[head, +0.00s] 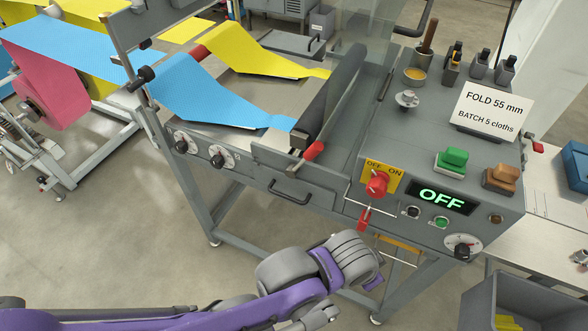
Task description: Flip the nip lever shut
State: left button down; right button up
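A short lever with a red grip (313,151) sits at the near end of the long dark roller (334,92) on the grey machine. It looks like the nip lever, but no label shows on it. Its metal end (297,168) points toward the machine's front edge. I cannot tell whether it is open or shut. A purple and grey arm of mine crosses the bottom from the left, in front of the machine and below the lever. It touches nothing that I can see. I cannot make out fingertips of either gripper.
The control panel has a red rotary switch (377,184), a red hanging tag (363,217), a display reading OFF (441,197), and green and orange buttons. Blue cloth (215,97) and yellow cloth (255,52) run toward the roller. A drawer handle (288,193) protrudes in front.

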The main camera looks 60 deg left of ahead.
aim_at(292, 171)
jog(key=l+u, duration=0.15)
jog(key=u, duration=2.1)
